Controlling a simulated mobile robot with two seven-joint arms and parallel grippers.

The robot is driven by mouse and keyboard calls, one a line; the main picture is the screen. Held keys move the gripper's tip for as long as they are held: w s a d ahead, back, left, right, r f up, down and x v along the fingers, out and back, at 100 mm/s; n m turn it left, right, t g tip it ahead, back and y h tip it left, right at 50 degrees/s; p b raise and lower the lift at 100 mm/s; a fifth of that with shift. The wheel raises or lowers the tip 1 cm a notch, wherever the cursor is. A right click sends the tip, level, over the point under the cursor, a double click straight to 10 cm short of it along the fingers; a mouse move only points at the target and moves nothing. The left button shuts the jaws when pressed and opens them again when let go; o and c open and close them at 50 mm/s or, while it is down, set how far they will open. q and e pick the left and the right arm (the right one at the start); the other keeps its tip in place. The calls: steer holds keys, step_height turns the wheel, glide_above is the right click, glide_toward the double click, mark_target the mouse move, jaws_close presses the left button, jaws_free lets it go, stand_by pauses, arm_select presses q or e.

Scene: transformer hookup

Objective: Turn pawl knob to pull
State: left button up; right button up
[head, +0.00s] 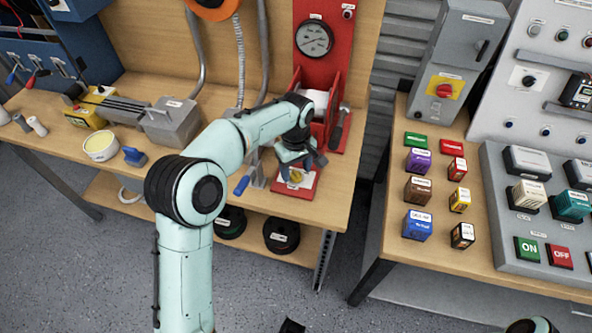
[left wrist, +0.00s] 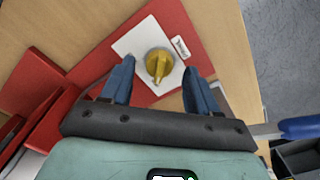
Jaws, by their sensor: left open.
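The pawl knob (left wrist: 159,64) is a yellow round knob with a raised pointer grip. It sits on a white plate (left wrist: 128,44) on the red base (left wrist: 185,28). A small white label beside it is too small to read. In the head view the knob (head: 296,176) shows just below my left gripper (head: 297,160). My left gripper (left wrist: 158,85) is open, with one blue finger on each side of the knob's near end in the wrist view. Nothing is between the fingers that I can see as held.
A red winch frame with a dial gauge (head: 314,38) stands behind the knob. A blue-handled lever (head: 242,185) is left of the red base. A grey box (head: 172,122) and a yellow-white tub (head: 101,147) sit farther left. The bench front edge is close to the base.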

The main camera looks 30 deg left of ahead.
arm_select(q)
steer(key=shift+f, duration=0.4)
steer(key=c, duration=1)
steer(key=shift+c, duration=0.2)
